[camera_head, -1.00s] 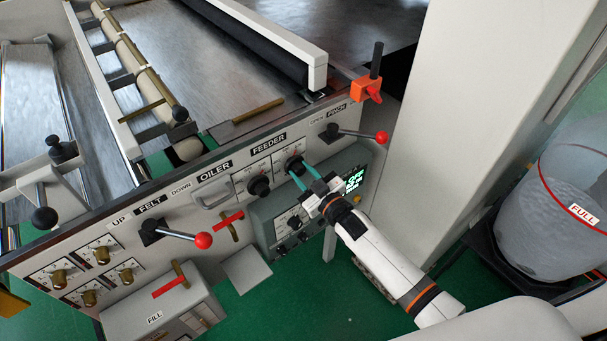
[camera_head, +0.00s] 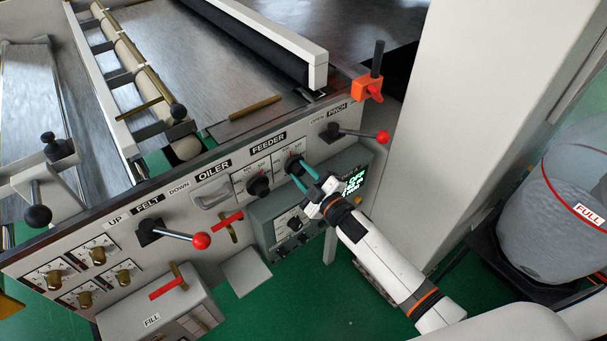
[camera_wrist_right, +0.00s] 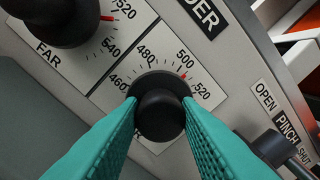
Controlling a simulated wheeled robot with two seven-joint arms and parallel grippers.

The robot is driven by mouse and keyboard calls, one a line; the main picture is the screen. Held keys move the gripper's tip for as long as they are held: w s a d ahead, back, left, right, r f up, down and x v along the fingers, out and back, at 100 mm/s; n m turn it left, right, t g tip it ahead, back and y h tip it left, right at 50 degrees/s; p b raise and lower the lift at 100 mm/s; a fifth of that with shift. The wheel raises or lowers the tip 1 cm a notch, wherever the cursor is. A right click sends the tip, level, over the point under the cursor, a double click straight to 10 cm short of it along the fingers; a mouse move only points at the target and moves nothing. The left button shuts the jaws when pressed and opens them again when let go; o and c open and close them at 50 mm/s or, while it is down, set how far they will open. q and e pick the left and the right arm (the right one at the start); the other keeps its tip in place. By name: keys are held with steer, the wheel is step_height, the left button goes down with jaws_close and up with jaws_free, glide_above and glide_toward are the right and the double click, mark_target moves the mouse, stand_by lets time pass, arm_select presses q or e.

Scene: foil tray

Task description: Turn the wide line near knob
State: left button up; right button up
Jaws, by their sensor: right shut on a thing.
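The black knob in my grip (camera_wrist_right: 160,112) is on the panel under the FEEDER label. Its plate carries a scale with 460, 480, 500 and 520. A red mark shows on the scale just past 500. My right gripper (camera_head: 297,173) reaches it from the lower right; in the wrist view its teal fingers (camera_wrist_right: 160,130) are shut on both sides of the knob. The plate's name is hidden behind the fingers. A second black knob (camera_wrist_right: 65,18), marked FAR, sits beside it to the left; it also shows in the head view (camera_head: 258,186). My left gripper is not in view.
The PINCH lever with a red ball (camera_head: 382,137) is right of the knob. A grey box with a green display (camera_head: 354,184) sits below it. The FELT lever (camera_head: 201,240) is at lower left. A FULL container (camera_head: 575,225) stands at far right.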

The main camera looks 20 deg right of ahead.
steer(key=o, duration=1)
steer(key=shift+c, duration=0.2)
steer(key=b+v, duration=0.2)
steer(key=v, duration=1)
steer(key=shift+b, duration=0.35)
steer(key=shift+f, duration=0.1)
